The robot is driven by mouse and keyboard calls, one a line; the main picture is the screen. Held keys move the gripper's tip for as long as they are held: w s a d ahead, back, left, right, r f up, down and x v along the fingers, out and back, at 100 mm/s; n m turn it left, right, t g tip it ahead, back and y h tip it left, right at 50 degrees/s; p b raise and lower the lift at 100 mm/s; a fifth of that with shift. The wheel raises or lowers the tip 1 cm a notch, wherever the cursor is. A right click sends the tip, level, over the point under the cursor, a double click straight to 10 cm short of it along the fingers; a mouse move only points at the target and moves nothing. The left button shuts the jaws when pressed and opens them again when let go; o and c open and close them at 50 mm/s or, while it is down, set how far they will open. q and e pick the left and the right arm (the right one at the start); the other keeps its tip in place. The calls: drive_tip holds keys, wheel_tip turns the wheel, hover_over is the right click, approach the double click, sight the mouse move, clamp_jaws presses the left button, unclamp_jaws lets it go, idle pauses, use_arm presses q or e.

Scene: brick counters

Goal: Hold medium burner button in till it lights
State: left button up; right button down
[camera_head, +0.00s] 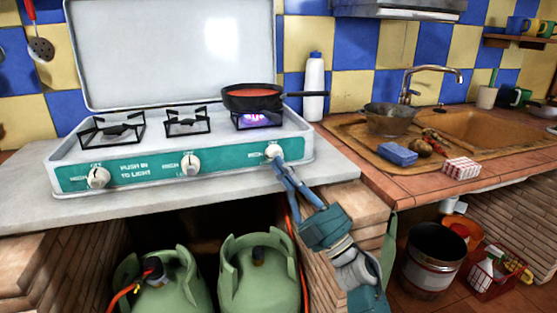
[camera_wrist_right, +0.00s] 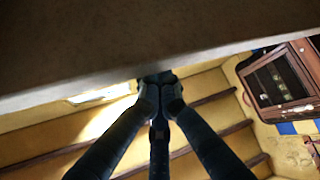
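The white camp stove (camera_head: 125,155) with its teal front panel stands on the counter, lid up. It has three white knobs: left (camera_head: 98,177), middle (camera_head: 190,164) and right (camera_head: 273,152). Purple-blue flame (camera_head: 258,120) glows at the right burner, under a black pan (camera_head: 252,101) of red food. No flame shows at the left burner (camera_head: 112,131) or middle burner (camera_head: 187,120). My right gripper (camera_head: 277,165) is at the right knob, its fingertips touching or almost touching it. In the right wrist view its fingers (camera_wrist_right: 158,92) meet at the tips. My left gripper is not in view.
Two green gas bottles (camera_head: 258,275) stand below the counter. A white bottle (camera_head: 314,88) stands behind the pan handle. To the right are a sink (camera_head: 480,130), a blue sponge (camera_head: 397,153) and a metal pot (camera_head: 390,119). A bucket (camera_head: 433,265) sits low right.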

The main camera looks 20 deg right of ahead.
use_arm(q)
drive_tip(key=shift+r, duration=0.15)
use_arm(e)
drive_tip(key=shift+s, duration=0.15)
idle(0.5)
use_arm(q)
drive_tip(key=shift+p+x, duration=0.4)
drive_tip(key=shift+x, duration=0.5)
use_arm(e)
drive_tip(key=shift+s, duration=0.6)
use_arm(q)
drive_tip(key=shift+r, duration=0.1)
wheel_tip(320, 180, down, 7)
drive_tip(key=p, duration=0.2)
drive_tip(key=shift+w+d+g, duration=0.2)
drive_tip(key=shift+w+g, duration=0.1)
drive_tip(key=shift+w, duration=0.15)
use_arm(e)
drive_tip(key=s, duration=0.5)
drive_tip(key=shift+d, duration=0.1)
